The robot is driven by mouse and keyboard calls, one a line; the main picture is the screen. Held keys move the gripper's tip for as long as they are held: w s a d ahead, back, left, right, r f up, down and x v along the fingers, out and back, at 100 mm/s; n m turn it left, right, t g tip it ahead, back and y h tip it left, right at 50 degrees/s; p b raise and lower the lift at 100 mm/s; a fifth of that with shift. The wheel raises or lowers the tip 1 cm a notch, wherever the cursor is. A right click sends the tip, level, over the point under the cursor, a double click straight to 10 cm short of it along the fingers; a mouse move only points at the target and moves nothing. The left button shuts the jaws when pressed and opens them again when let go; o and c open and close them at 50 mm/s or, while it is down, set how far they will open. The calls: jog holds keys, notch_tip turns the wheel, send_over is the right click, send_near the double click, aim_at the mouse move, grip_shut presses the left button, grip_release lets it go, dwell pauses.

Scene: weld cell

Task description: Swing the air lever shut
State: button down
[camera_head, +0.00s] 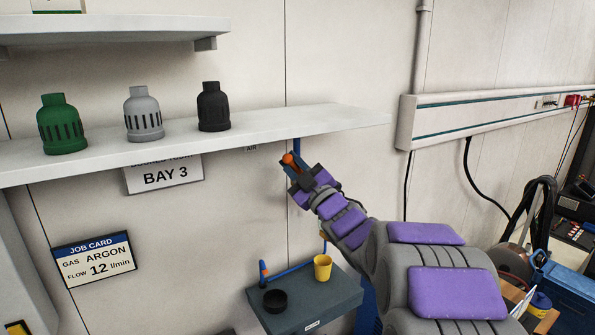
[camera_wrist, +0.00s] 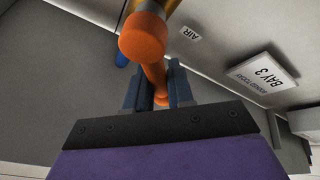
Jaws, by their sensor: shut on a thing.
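The orange air lever (camera_head: 289,159) shows at the tip of my gripper (camera_head: 299,172), just below the shelf's front edge. In the wrist view the lever's round orange end (camera_wrist: 142,38) is close to the camera, and its thinner shaft runs down between the fingers of my gripper (camera_wrist: 160,92). The fingers are shut on the lever's shaft. A blue pipe (camera_head: 297,146) stands behind it at the wall, and a bit of blue shows beside the lever in the wrist view (camera_wrist: 122,55). The valve body is mostly hidden. A small AIR label (camera_wrist: 190,33) is on the wall.
The white shelf (camera_head: 300,122) above my gripper holds green (camera_head: 62,125), grey (camera_head: 143,115) and black (camera_head: 213,108) caps. Below is a dark grey stand (camera_head: 335,303) with a yellow cup (camera_head: 322,268) and a black ring (camera_head: 275,301). Open wall lies left of my gripper.

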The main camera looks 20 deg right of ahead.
jog(key=f+n+g+y+b, duration=0.1)
jog(key=n, duration=0.3)
jog(key=a+f+n+g+y+b, duration=0.1)
jog(key=f+n+g, duration=0.1)
jog(key=n, duration=0.2)
jog(key=a+f+n+g+y+b, duration=0.1)
jog(key=f+n+g+y, duration=0.1)
jog(key=n, duration=0.3)
jog(key=shift+s+b, duration=0.2)
jog(key=shift+b, duration=0.1)
jog(key=shift+f, duration=0.1)
jog(key=c, duration=1.1)
grip_release()
jog(key=shift+r, duration=0.2)
jog(key=p+v, duration=0.2)
jog(key=v, duration=1.5)
jog(key=shift+s+d+f, duration=0.1)
jog(key=shift+d+f, duration=0.1)
